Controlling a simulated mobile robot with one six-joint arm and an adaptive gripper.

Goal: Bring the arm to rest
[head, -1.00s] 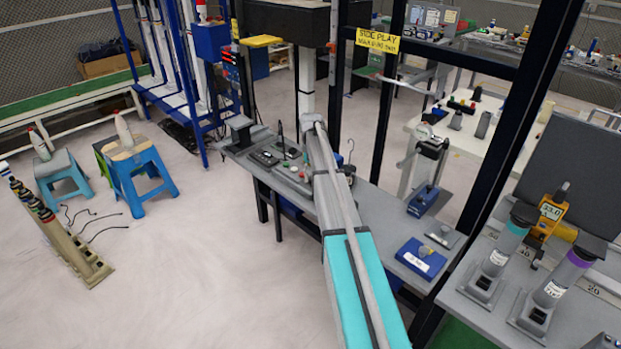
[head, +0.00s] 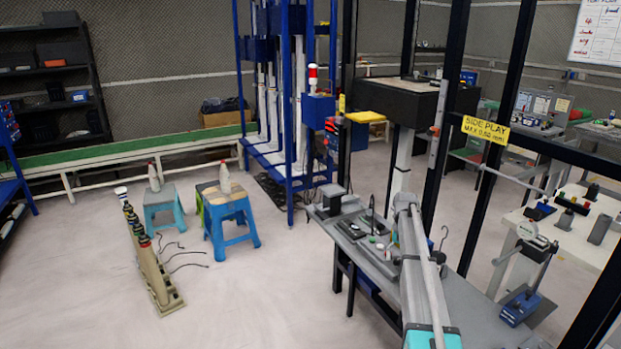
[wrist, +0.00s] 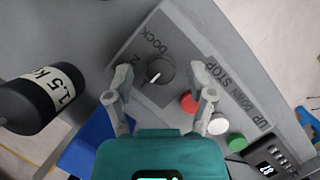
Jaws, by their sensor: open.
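My gripper (wrist: 160,97) is open and empty in the wrist view, with its two grey fingers apart. It hangs over a grey control panel (wrist: 185,40) marked DOCK and UP DOWN STOP. A dark knob (wrist: 159,72) shows between the fingers. A red button (wrist: 189,103) and a white button (wrist: 218,124) lie by the right finger. My grey and teal arm (head: 425,270) reaches over the grey workbench (head: 470,315) in the head view. The gripper itself cannot be made out there.
A black weight (wrist: 40,100) with a white label lies left of the gripper. A green button (wrist: 237,143) is at the right. Blue stools (head: 232,225) and a beige rack (head: 155,265) stand on the floor. A dark post (head: 500,130) rises behind the bench. The front left floor is clear.

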